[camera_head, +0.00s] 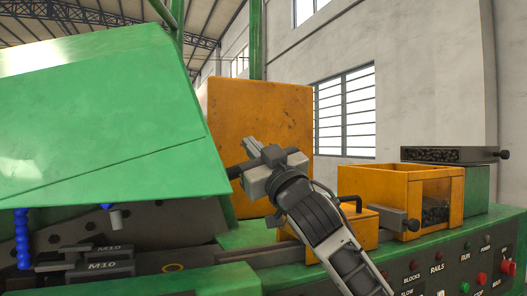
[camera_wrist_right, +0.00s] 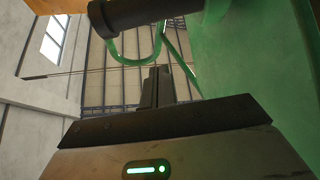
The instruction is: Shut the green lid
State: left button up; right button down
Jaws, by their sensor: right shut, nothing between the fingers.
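The green lid (camera_head: 110,120) is a large slanted panel filling the left of the head view. It stands raised, with a gap between its lower edge and the machine bed. My right gripper (camera_head: 234,172) is at the lid's right edge, its fingers pointing left. I cannot tell whether it touches the lid. In the wrist view the fingers (camera_wrist_right: 156,88) are together with nothing between them, and the green surface of the lid (camera_wrist_right: 255,55) is to their right. My left gripper is not in view.
An orange block (camera_head: 260,125) stands behind my right gripper. An open orange box (camera_head: 385,185) and a dark tray (camera_head: 450,155) sit at the right. Red and green buttons (camera_head: 481,278) are on the front panel. Blue hose (camera_head: 22,240) and M10 blocks (camera_head: 105,268) lie below the lid.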

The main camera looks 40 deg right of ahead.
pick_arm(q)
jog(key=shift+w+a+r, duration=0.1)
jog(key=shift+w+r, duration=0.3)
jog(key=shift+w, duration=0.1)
pick_arm(e)
jog(key=shift+w+d+f, duration=0.4)
jog(key=shift+w+f, duration=0.25)
jog(key=shift+w, duration=0.05)
jog(key=shift+w+d+f, duration=0.35)
jog(key=shift+w+f, duration=0.25)
jog(key=shift+w, duration=0.1)
